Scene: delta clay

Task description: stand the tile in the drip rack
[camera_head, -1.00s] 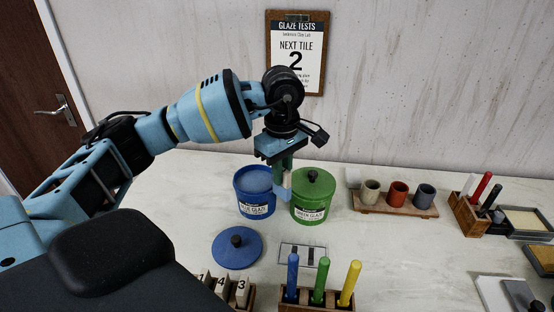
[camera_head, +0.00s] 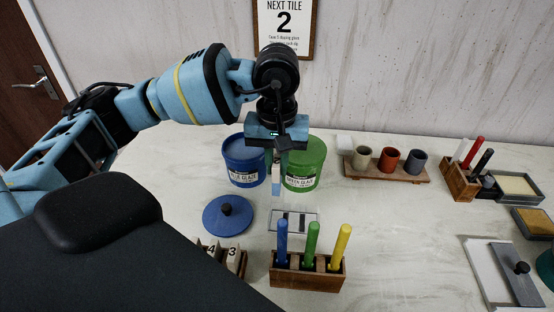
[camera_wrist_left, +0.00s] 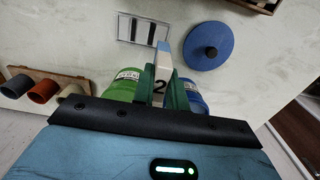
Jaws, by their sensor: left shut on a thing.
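My left gripper (camera_head: 276,165) is shut on a thin pale tile (camera_head: 276,177) and holds it upright in front of the glaze buckets. The left wrist view shows the tile (camera_wrist_left: 159,85) between the green fingers (camera_wrist_left: 165,92), with a black 2 on its face and a blue far end. The drip rack (camera_head: 296,220), a low pale tray with dark bars, lies on the table just in front of the tile. It also shows in the left wrist view (camera_wrist_left: 143,29), beyond the tile's blue end. The tile looks apart from the rack. My right gripper is not in view.
The blue lid (camera_head: 228,214) lies left of the rack. A wooden holder (camera_head: 307,273) with blue, green and yellow sticks stands close in front. Table right of the rack is clear.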

